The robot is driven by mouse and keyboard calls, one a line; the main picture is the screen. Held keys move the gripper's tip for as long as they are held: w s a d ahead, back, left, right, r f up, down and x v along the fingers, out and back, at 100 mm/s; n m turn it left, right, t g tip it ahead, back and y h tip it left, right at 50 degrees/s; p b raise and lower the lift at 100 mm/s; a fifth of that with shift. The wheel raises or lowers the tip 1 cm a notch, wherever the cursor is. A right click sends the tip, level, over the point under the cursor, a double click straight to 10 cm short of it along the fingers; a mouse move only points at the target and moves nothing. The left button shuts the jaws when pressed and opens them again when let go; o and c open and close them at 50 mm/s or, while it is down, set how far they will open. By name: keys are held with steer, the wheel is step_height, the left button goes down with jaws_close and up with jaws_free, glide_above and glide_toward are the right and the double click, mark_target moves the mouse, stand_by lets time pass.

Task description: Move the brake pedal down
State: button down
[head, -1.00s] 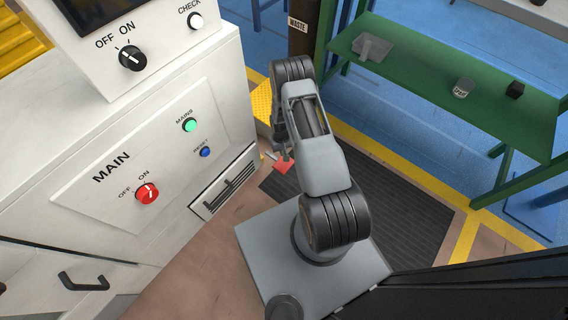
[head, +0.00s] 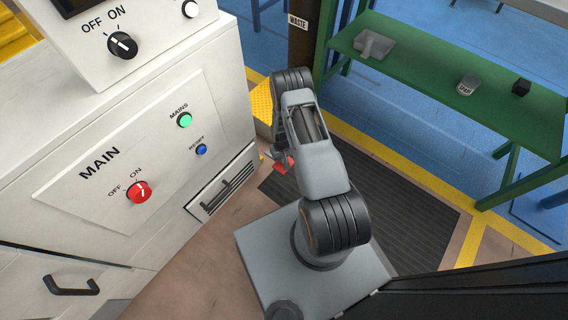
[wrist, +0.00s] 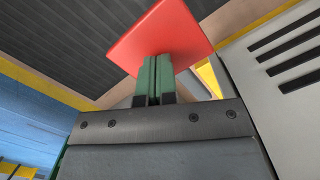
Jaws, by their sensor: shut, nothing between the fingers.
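The brake pedal is a flat red plate (wrist: 160,36), seen at the top middle of the wrist view. In the head view the red pedal (head: 291,165) shows only in part, low beside the white cabinet, with my arm covering the rest. My gripper (wrist: 154,62) is shut and empty, its two green fingers side by side. The fingertips overlap the lower part of the pedal in the wrist view; I cannot tell whether they touch it.
The white cabinet (head: 70,120) with knobs and a vent slot stands close on the left. A green table (head: 430,75) with small items stands at the right. A dark mat (head: 400,215) with yellow floor lines lies behind my arm. A yellow step (head: 262,108) is beyond the cabinet.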

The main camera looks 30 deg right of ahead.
step_height(320, 180, down, 4)
steer(key=b, duration=0.4)
steer(key=shift+f, duration=0.2)
steer(key=shift+r, duration=0.35)
steer(key=shift+w, duration=0.3)
steer(key=shift+w+d+r+b, duration=0.1)
steer(key=shift+w+r+b, duration=0.15)
steer(key=shift+w+b, duration=0.55)
steer(key=shift+w+r, duration=0.2)
steer(key=shift+w, duration=0.2)
steer(key=shift+r, duration=0.1)
step_height(320, 180, up, 14)
steer(key=w+p, duration=0.1)
steer(key=p, duration=0.5)
steer(key=shift+w, duration=0.15)
